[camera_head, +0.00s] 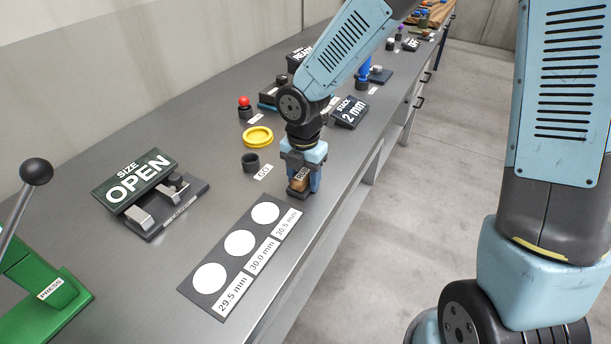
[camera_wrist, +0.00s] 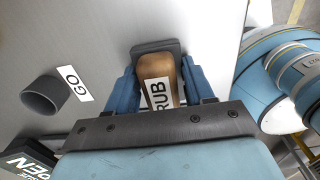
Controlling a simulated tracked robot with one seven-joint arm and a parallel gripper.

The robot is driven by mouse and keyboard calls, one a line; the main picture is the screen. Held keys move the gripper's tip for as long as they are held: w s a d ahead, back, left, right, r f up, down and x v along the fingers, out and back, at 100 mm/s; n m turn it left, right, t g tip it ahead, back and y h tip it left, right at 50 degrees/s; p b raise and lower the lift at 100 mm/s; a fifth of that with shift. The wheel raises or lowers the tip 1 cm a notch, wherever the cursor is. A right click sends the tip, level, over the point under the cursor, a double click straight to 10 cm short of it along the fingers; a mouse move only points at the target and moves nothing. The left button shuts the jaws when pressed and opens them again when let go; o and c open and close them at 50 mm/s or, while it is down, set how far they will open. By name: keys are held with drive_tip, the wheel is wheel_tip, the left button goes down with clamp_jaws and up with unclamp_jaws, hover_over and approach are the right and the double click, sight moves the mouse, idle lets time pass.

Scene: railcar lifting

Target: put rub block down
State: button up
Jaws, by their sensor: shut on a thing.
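The rub block (camera_head: 299,184) is a small brown wooden block with a white RUB label. It also shows in the wrist view (camera_wrist: 155,68), upright between the blue fingers. My gripper (camera_head: 304,176) points down near the bench's front edge and is shut on the block. In the wrist view my gripper (camera_wrist: 158,82) has one finger at each side of the block. A dark grey piece shows at the block's low end; I cannot tell if it is part of the block or a rest under it, nor if the block touches the bench.
A size card (camera_head: 239,258) with three white circles lies in front to the left. A dark GO ring (camera_head: 251,162), a yellow ring (camera_head: 257,136), a red-knobbed gauge (camera_head: 245,108), an OPEN sign (camera_head: 136,181) and a green press (camera_head: 42,300) stand on the grey bench (camera_head: 150,275).

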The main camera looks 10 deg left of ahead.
drive_tip(key=shift+s+d+f, duration=0.1)
drive_tip(key=shift+s+f, duration=0.1)
drive_tip(key=shift+f, duration=0.2)
drive_tip(key=o, duration=1.2)
drive_tip(key=shift+d+f, duration=0.1)
drive_tip(key=shift+f, duration=0.05)
wheel_tip(320, 180, up, 15)
drive_tip(key=w, duration=0.1)
drive_tip(key=shift+a, duration=0.45)
